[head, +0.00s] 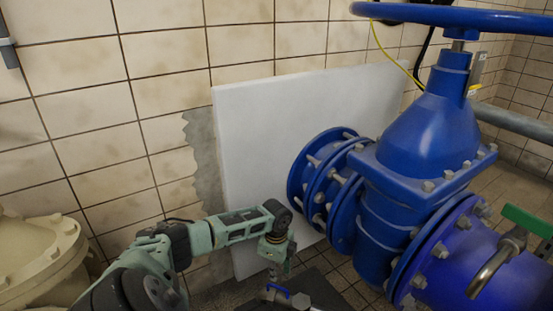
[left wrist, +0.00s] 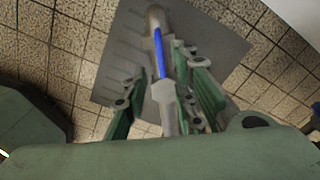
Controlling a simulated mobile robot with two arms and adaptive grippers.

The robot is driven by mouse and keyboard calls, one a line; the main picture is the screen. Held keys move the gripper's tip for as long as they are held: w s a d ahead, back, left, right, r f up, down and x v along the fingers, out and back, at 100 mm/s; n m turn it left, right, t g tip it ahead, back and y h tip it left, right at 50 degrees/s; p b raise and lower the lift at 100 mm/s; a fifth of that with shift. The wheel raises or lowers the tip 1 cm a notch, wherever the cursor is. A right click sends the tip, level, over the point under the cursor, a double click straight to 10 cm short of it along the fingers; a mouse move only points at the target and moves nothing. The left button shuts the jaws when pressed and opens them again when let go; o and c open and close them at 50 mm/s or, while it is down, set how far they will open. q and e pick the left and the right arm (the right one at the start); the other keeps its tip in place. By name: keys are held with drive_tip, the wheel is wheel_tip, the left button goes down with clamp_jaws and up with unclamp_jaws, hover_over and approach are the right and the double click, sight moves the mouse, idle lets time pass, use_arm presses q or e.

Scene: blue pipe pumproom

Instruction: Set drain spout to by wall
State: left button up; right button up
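A small metal tap or spout with a blue lever (head: 280,292) is low at the bottom middle of the head view, partly cut off by the frame edge. It also shows in the left wrist view as a grey metal pipe (left wrist: 164,92) with a blue strip along it. My left gripper (head: 276,265) points down just above it. In the left wrist view its green fingers (left wrist: 158,82) stand apart, one on each side of the pipe. The right finger looks closer to it; contact cannot be told. A curved metal spout (head: 490,272) with a green handle is at the right. My right gripper is out of view.
A large blue valve (head: 425,130) with a blue handwheel (head: 460,18) and flanged pipe fills the right. A white panel (head: 250,125) leans at the tiled wall behind. A cream flanged pipe (head: 40,250) is at lower left. A dark grey plate (left wrist: 215,45) lies on the tiled floor below.

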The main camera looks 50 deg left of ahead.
use_arm(q)
drive_tip(key=shift+d+r, duration=0.1)
drive_tip(key=shift+r, duration=2.3)
